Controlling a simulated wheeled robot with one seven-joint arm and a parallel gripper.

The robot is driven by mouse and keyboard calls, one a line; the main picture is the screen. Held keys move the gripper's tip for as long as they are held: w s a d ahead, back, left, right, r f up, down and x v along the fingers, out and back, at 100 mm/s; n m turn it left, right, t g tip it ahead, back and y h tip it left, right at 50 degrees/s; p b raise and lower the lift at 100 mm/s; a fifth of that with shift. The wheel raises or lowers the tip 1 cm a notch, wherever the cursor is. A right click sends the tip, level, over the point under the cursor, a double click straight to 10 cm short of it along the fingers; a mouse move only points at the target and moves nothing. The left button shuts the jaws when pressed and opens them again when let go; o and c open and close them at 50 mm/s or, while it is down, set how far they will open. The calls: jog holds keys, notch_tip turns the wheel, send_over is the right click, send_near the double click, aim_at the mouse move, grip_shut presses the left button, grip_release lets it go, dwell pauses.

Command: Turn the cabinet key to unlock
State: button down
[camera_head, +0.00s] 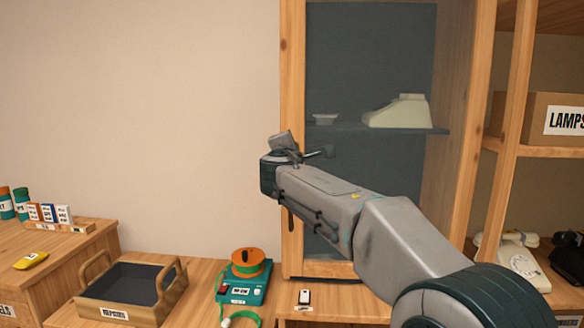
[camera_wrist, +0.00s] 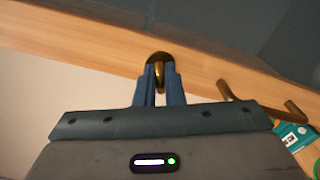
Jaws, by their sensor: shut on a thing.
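The cabinet (camera_head: 293,70) has a wooden door frame around a dark glass pane, and its door looks closed. In the wrist view, a dark keyhole plate (camera_wrist: 152,58) sits on the wooden door frame (camera_wrist: 95,50). A brass key (camera_wrist: 160,75) stands at the plate, between the fingers of my gripper (camera_wrist: 160,84). The fingers are shut on the key. How deep the key sits in the lock is hidden. In the head view, my arm reaches up to the left door frame, and the key and lock are hidden behind it.
A bronze door handle (camera_wrist: 265,108) is close to the right of my fingers. Below are a wooden tray (camera_head: 126,285), a teal device with an orange reel (camera_head: 246,270) and a small white-and-black item (camera_head: 304,298). Inside the cabinet, a pale phone body (camera_head: 400,112) rests on a shelf.

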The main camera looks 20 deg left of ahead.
jog(key=shift+f+m+b, duration=0.1)
jog(key=shift+m+b, duration=1.65)
jog(key=shift+m, duration=0.45)
jog(key=c, duration=1.5)
grip_release()
jog(key=b+v, duration=0.3)
jog(key=v, duration=1)
jog(key=shift+s, duration=0.4)
